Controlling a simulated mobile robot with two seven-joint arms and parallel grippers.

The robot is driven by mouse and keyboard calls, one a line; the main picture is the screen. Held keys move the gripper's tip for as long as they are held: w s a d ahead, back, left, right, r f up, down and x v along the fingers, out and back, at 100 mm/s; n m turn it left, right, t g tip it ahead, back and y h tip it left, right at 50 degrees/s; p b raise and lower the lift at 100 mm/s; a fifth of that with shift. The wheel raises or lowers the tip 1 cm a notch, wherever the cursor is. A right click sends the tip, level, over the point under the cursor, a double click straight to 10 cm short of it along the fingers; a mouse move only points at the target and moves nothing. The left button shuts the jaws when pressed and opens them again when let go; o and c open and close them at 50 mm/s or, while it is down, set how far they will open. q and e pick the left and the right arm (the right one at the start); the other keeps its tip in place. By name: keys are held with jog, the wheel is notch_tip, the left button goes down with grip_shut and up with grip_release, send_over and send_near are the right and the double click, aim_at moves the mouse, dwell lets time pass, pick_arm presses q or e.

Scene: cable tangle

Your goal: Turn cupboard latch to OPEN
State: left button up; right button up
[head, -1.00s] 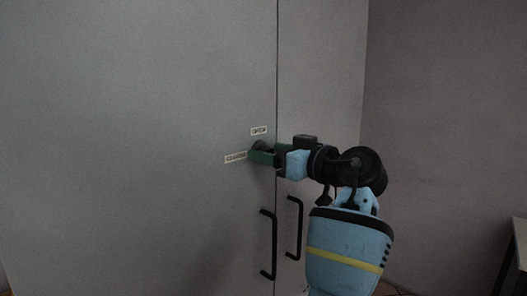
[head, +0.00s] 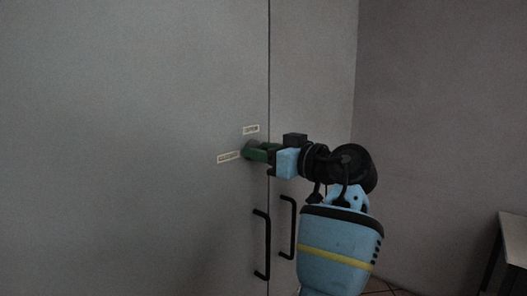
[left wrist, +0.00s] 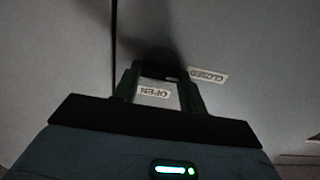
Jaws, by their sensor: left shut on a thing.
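The cupboard latch is a small dark knob on the left door, mostly hidden by my gripper's fingers in the head view. In the left wrist view the dark latch (left wrist: 158,66) sits between the two green fingers. My left gripper (head: 256,151) is shut on it, reaching in from the right across the door seam. The OPEN label (head: 251,129) is just above the fingertips, and the CLOSED label (head: 228,157) is to their left. Both labels show upside down in the left wrist view, OPEN (left wrist: 154,92) between the fingers. I cannot tell which label the latch points to. My right gripper is out of view.
Two black bar handles, left (head: 262,244) and right (head: 287,227), stand out below the latch on either side of the seam. The grey cupboard doors (head: 120,150) fill the left. A table (head: 513,240) stands at the far right. The wall behind is bare.

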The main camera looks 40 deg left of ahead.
pick_arm(q)
jog(key=shift+r+m+p, duration=0.25)
jog(key=shift+m+p, duration=0.8)
jog(key=shift+m, duration=0.25)
jog(key=m+p, duration=0.2)
jog(key=shift+m, duration=0.3)
jog(key=m+p, duration=0.3)
jog(key=m, duration=0.2)
jog(key=shift+w+f+m+p, duration=0.1)
jog(key=shift+f+m+p, duration=0.05)
jog(key=shift+m, duration=1.15)
jog(key=shift+w+f+m+p, duration=0.1)
jog(key=shift+f+m+p, duration=0.1)
jog(key=shift+m, duration=1.1)
jog(key=shift+w+f+m+p, duration=0.1)
jog(key=shift+f+m+p, duration=0.05)
jog(key=shift+m, duration=1.15)
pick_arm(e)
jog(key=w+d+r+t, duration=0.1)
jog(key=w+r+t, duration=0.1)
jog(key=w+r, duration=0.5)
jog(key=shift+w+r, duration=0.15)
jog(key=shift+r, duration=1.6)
pick_arm(q)
jog(key=o, duration=1)
